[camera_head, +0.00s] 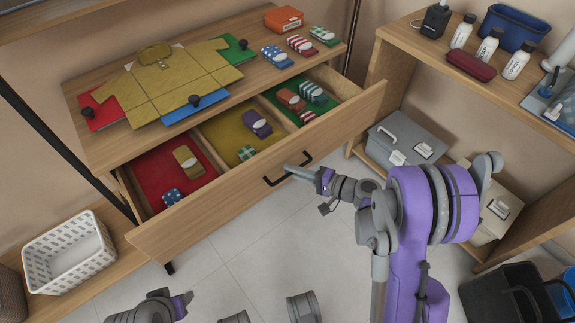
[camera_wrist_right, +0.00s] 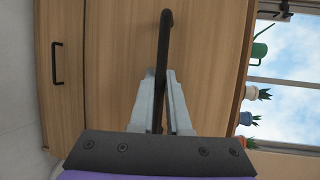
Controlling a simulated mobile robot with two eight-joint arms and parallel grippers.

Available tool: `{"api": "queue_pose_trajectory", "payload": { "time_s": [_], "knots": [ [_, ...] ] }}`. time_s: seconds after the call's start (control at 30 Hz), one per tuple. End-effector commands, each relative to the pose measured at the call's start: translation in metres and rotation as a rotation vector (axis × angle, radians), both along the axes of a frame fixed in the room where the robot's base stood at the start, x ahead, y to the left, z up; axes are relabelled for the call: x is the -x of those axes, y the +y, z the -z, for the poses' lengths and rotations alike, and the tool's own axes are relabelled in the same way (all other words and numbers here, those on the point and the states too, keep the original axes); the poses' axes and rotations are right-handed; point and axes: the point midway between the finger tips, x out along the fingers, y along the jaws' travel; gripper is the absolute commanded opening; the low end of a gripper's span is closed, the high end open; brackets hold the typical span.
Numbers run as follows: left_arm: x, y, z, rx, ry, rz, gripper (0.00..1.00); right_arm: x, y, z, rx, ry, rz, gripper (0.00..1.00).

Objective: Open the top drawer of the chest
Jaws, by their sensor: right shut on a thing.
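The top drawer (camera_head: 247,187) of the wooden chest (camera_head: 119,152) is pulled out, and its inside shows in the head view. It has red, yellow and green compartments holding several small folded items. My right gripper (camera_head: 291,170) is at the drawer's black bar handle (camera_head: 276,180), near its right end. In the right wrist view the two grey fingers (camera_wrist_right: 160,105) are shut on the handle (camera_wrist_right: 163,55), one on each side. My left gripper (camera_head: 183,303) is low at the bottom left, away from the chest; its fingers are too small and cut off to judge.
A yellow shirt (camera_head: 165,84) lies on the chest top with coloured folders, beside several folded items and an orange box (camera_head: 283,19). A white basket (camera_head: 68,254) stands at the left. A shelf (camera_head: 398,41) with bottles and bins is at the right. Tiled floor (camera_head: 235,262) lies clear before the drawer.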

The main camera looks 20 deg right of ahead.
Motion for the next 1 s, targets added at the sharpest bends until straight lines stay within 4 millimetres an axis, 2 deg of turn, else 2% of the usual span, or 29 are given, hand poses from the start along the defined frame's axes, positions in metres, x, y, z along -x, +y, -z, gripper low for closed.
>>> {"api": "queue_pose_trajectory", "payload": {
  "time_s": [0.23, 0.67, 0.7, 0.77, 1.0],
  "knots": [
    [0.000, 0.000, 0.002, 0.000, 0.000, 0.000, 0.50, 0.018, -0.008, -0.001, -0.003, -0.001, 0.005, 0.00],
    [0.000, 0.000, 0.002, 0.000, 0.000, 0.000, 0.50, 0.021, -0.009, -0.001, -0.001, -0.001, 0.004, 0.00],
    [0.000, 0.000, 0.002, 0.000, 0.000, 0.000, 0.50, 0.021, -0.009, -0.001, -0.001, -0.001, 0.004, 0.17],
    [0.000, 0.000, 0.002, 0.000, 0.000, 0.000, 0.50, 0.021, -0.009, -0.001, -0.001, -0.001, 0.004, 0.27],
    [0.000, 0.000, 0.002, 0.000, 0.000, 0.000, 0.50, 0.021, -0.008, 0.000, -0.001, 0.000, 0.002, 0.27]
  ]
}}
